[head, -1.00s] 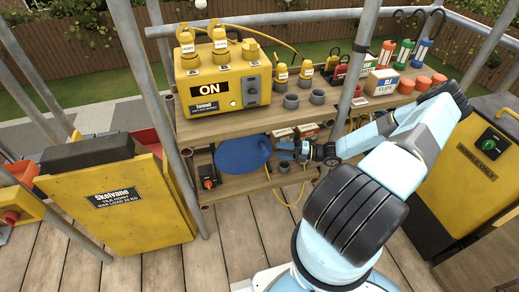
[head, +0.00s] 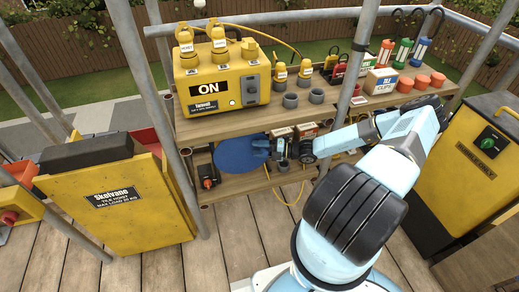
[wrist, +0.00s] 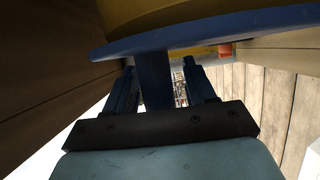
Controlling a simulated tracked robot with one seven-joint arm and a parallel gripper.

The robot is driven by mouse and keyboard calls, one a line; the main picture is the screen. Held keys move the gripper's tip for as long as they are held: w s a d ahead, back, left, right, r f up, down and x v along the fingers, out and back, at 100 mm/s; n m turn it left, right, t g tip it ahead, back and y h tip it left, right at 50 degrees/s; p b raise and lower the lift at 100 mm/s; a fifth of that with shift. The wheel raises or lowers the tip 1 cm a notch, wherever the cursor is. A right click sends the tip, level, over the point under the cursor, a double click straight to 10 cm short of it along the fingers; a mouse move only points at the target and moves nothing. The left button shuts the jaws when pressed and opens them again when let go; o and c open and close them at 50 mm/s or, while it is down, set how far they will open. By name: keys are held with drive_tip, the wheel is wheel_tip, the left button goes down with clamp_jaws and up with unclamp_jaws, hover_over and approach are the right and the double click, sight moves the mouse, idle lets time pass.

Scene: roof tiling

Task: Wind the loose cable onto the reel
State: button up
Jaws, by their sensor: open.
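The reel shows in the head view as a round blue disc (head: 238,155) on the lower shelf of the wooden rack. A thin yellow cable (head: 290,198) hangs in a loop below that shelf, to the right of the reel. My gripper (head: 264,147) is open at the right side of the disc, overlapping its edge in the head view. In the wrist view, the blue rim (wrist: 230,27) spans the top of the picture. A dark blue post (wrist: 155,78) stands between my two open fingers (wrist: 162,82). I cannot tell whether the fingers touch it.
A yellow power box (head: 222,72) reading ON stands on the upper shelf (head: 240,122), above the reel. Small boxes (head: 306,131) sit right of the reel. Scaffold poles (head: 345,90) stand close by. A yellow tile hoist (head: 120,200) is at left, a yellow cabinet (head: 475,150) at right.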

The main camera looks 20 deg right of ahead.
clamp_jaws()
idle(0.3)
drive_tip(key=shift+d, duration=0.1)
